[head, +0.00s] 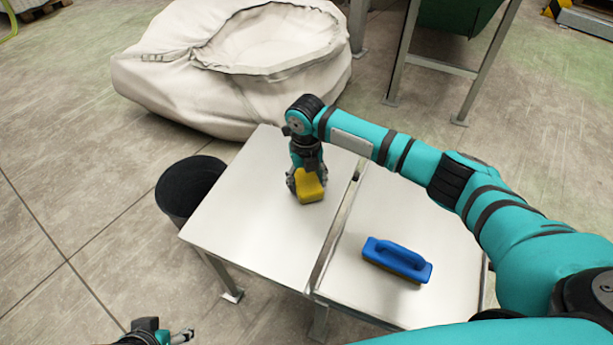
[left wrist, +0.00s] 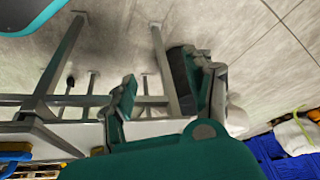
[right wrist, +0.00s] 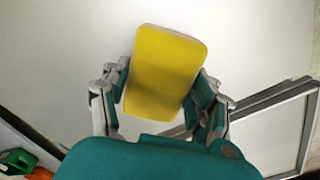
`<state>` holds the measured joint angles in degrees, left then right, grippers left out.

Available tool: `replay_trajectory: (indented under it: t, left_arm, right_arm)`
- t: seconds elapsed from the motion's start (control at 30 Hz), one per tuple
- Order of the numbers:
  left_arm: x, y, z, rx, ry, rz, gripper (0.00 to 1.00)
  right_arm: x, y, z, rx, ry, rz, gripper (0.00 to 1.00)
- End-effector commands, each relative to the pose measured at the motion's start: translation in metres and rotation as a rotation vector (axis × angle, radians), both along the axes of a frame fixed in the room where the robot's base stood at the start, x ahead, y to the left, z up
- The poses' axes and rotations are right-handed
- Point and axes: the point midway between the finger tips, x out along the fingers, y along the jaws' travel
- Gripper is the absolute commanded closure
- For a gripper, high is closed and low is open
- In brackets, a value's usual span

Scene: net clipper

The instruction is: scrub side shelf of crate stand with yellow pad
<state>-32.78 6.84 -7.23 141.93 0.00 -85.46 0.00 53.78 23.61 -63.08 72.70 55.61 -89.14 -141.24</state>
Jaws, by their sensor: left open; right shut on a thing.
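My right gripper (head: 307,180) is shut on the yellow pad (head: 311,187), which also shows between its fingers in the right wrist view (right wrist: 165,70). The pad is over the far part of the pale left-hand panel (head: 255,225), which looks like the side shelf of the stand. I cannot tell whether the pad touches it. A gap and frame edge separate this panel from the right-hand panel (head: 405,215). My left gripper (head: 182,337) is open and empty at the bottom edge of the head view, low and away from the stand; its spread fingers show in the left wrist view (left wrist: 165,85).
A blue-handled brush (head: 397,257) lies on the right-hand panel. A black bin (head: 188,187) stands against the shelf's left side. A big pale sack (head: 165,75) lies behind. A green hopper on metal legs (head: 465,15) stands at the back right. The left panel's near part is clear.

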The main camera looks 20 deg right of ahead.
Motion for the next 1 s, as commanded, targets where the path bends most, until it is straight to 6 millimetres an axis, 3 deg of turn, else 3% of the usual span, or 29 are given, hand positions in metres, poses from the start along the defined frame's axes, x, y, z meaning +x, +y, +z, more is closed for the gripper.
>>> replay_trajectory:
  t: [0.37, 0.6, 1.0]
  left_arm:
    - [-0.021, 0.006, 0.014, 0.019, 0.098, 0.007, 0.46]
    - [-0.012, 0.004, -0.009, 0.020, 0.108, 0.006, 0.46]
    - [-0.007, 0.003, -0.030, 0.019, 0.118, 0.004, 0.46]
  right_arm:
    - [-0.016, 0.013, 0.001, 0.000, 0.002, 0.002, 0.65]
    - [-0.026, 0.021, -0.001, 0.001, 0.002, 0.002, 0.65]
    - [-0.029, 0.024, -0.002, 0.000, 0.001, 0.001, 0.65]
